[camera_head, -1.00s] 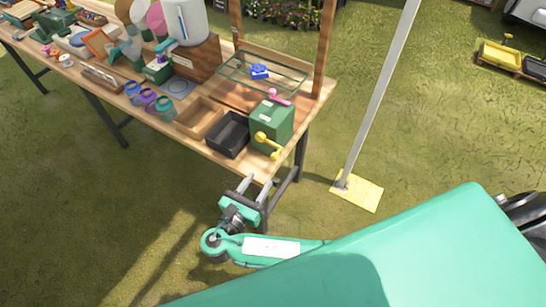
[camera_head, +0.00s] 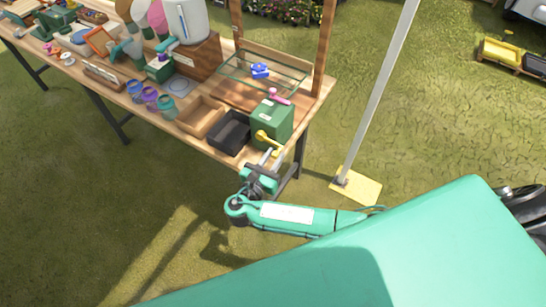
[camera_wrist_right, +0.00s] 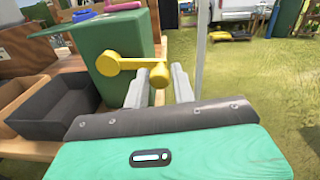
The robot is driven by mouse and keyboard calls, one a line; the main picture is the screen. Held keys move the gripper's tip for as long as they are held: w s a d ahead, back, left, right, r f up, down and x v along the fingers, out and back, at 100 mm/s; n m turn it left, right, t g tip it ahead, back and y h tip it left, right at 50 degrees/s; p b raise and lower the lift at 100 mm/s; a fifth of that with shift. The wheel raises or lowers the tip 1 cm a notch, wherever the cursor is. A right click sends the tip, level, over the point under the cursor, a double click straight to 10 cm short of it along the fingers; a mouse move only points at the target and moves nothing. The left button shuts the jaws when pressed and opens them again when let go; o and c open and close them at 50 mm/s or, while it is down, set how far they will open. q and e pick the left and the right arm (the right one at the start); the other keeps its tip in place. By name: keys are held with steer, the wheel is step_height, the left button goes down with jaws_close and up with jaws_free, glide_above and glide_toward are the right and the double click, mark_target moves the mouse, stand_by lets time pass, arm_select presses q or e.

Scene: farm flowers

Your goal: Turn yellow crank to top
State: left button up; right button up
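The yellow crank (camera_head: 269,143) is on the front face of a green box (camera_head: 271,123) at the table's near right corner. In the right wrist view the crank (camera_wrist_right: 126,64) extends sideways to the right from its hub, with its knob (camera_wrist_right: 159,75) at the right end. My right gripper (camera_head: 271,158) is at the crank's knob. In the right wrist view my right gripper (camera_wrist_right: 158,82) is open, with the knob between or just beyond its two fingertips; contact cannot be told. A pink handle (camera_head: 279,96) is on top of the box. My left gripper is not in view.
A black bin (camera_head: 230,133) and a wooden tray (camera_head: 201,115) stand left of the box. A wooden post (camera_head: 327,45) rises behind it. A grey pole (camera_head: 380,90) on a yellow base (camera_head: 356,187) stands on the grass to the right.

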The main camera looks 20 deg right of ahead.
jaws_close()
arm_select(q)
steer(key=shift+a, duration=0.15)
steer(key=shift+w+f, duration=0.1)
arm_select(e)
steer(key=shift+f, duration=0.1)
steer(key=f+m+b, duration=0.1)
steer(key=m, duration=0.1)
steer(key=f+m+b, duration=0.1)
steer(key=m+b, duration=0.1)
steer(key=w+a+f+m+b, duration=0.1)
steer(key=m, duration=0.1)
steer(key=shift+f+b, duration=0.4)
arm_select(q)
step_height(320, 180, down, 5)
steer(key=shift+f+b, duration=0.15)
steer(key=shift+b, duration=0.2)
arm_select(e)
steer(key=shift+w+f+m, duration=0.15)
steer(key=shift+m, duration=0.35)
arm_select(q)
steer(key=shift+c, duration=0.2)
